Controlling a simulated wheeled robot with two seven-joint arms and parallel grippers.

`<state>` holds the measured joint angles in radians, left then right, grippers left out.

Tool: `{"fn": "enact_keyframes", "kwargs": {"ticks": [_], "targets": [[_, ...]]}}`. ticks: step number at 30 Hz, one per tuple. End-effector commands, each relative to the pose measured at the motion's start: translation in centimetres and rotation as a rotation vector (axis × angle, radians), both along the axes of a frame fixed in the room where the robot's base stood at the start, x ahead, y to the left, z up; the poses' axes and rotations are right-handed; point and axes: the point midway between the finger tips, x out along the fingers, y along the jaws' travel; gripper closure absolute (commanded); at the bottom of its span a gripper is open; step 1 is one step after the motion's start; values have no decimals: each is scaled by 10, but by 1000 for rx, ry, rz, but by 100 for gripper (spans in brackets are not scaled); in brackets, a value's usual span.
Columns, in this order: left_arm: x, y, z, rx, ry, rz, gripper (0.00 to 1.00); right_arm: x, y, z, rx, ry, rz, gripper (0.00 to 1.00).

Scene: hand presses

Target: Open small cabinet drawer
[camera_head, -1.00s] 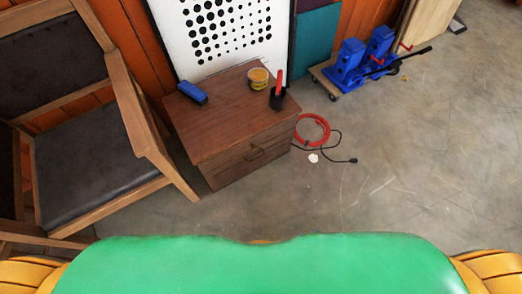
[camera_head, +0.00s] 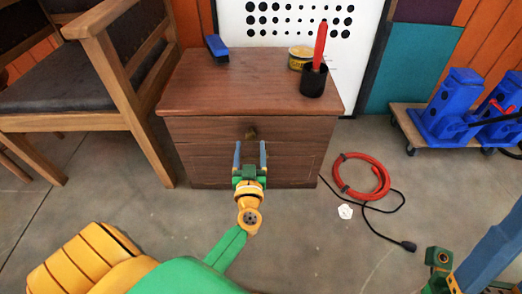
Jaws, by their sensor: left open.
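A small brown wooden cabinet (camera_head: 188,90) stands against the wall. Its upper drawer front (camera_head: 205,129) looks shut, flush with the body. A small brass-coloured handle (camera_head: 251,133) sits at the middle of the drawer front. My left gripper (camera_head: 250,148) is in front of the cabinet, with its two blue fingers upright and spread apart, nothing seen between them. The fingertips show just below the handle; I cannot tell whether they touch the front. At the lower right, green and blue parts of my right arm show at the picture edge; whether its jaws are open is unclear.
A blue object (camera_head: 217,48), a yellow tin (camera_head: 301,58) and a black cup (camera_head: 314,82) with a red-handled item stand on the cabinet. A wooden armchair (camera_head: 105,122) is close on the left. A red hose coil (camera_head: 375,193) and black cable lie right. Blue presses (camera_head: 452,104) stand beyond.

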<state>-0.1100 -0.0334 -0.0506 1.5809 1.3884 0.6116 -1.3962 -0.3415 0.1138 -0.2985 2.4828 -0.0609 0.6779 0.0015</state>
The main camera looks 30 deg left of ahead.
Motion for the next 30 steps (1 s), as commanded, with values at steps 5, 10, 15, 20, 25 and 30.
{"fn": "enact_keyframes", "kwargs": {"ticks": [5,10,15,20,25,30], "targets": [[27,16,-3,2,-1,-2,31,-3,-2,-7,18,-52,5,50],[36,22,0,1,1,-2,31,-4,-3,-6,25,-69,7,50],[35,21,0,0,1,-3,34,-3,-3,-5,25,-69,7,50],[35,21,0,0,1,-3,77,-3,-3,-5,24,-68,7,50],[35,21,0,1,2,-3,100,-3,-3,-5,25,-67,8,50],[35,21,0,1,3,-3,100,-3,-3,-5,25,-67,8,50]]}}
